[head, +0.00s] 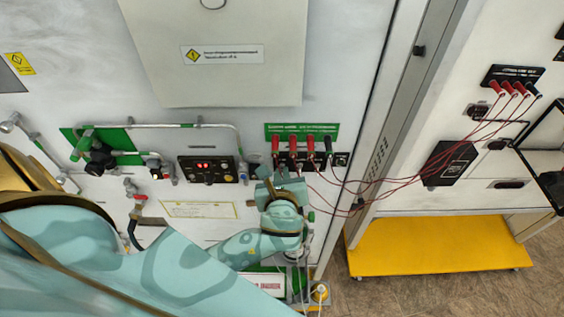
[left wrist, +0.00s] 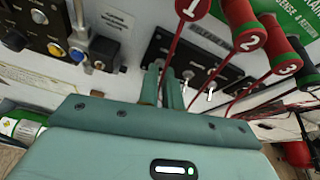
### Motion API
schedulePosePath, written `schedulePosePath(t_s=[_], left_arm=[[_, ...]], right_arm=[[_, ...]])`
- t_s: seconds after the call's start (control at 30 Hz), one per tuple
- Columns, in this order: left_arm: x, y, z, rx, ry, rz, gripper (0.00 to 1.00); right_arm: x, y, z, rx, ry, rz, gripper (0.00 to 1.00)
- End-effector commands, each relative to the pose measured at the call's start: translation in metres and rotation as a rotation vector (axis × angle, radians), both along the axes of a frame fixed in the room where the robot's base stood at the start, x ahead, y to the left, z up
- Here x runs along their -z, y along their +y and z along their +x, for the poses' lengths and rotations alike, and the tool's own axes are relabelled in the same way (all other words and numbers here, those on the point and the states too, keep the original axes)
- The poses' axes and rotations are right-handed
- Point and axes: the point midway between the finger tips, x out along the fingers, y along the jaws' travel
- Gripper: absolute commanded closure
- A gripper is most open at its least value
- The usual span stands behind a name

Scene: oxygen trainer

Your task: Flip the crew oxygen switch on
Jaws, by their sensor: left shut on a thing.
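A black switch panel (left wrist: 226,79) with small silver toggle levers is on the white wall. In the head view, the right end of the panel (head: 342,159) shows just below the red and black plugs. My left gripper (left wrist: 164,70) is at the left part of this panel, its two fingers nearly together on a toggle switch there. The fingers hide most of that switch, and I cannot read its label. In the head view, my left gripper (head: 279,176) covers the panel's left end. My right gripper is not in view.
Numbered red plugs (left wrist: 250,40) with thin red cables hang close to the right of my fingers. A black control box (head: 208,170) with red lights is to the left. Green-and-white pipework (head: 185,125) runs along the wall. A yellow platform (head: 435,246) stands at right.

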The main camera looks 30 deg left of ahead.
Motion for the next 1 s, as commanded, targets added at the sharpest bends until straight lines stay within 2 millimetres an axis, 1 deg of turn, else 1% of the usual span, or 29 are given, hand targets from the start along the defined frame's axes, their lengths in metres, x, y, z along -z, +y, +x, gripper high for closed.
schedulePosePath(t_s=[0.03, 0.2, 0.77, 0.8, 0.83, 0.87, 1.0], left_arm=[[-0.0029, 0.0002, 0.0002, -0.001, 0.019, -0.012, 1.0], [-0.0027, 0.0006, 0.001, -0.001, 0.067, -0.041, 1.0], [-0.002, 0.0008, 0.0014, 0.001, 0.095, -0.056, 1.0], [-0.0021, 0.0008, 0.0013, 0.001, 0.095, -0.056, 0.85], [-0.0022, 0.0008, 0.0013, 0.001, 0.094, -0.055, 0.77], [-0.0023, 0.0008, 0.0014, 0.001, 0.093, -0.056, 0.72], [-0.0029, 0.001, 0.0017, 0.0, 0.092, -0.055, 0.72]], right_arm=[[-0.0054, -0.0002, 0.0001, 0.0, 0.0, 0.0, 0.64], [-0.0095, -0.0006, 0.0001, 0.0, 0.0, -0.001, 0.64], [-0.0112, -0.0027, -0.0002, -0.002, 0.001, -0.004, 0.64], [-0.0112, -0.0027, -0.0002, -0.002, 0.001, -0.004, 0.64], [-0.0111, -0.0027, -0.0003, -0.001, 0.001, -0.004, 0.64], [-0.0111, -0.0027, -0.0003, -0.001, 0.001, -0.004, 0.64], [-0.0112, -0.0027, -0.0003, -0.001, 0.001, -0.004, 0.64]])
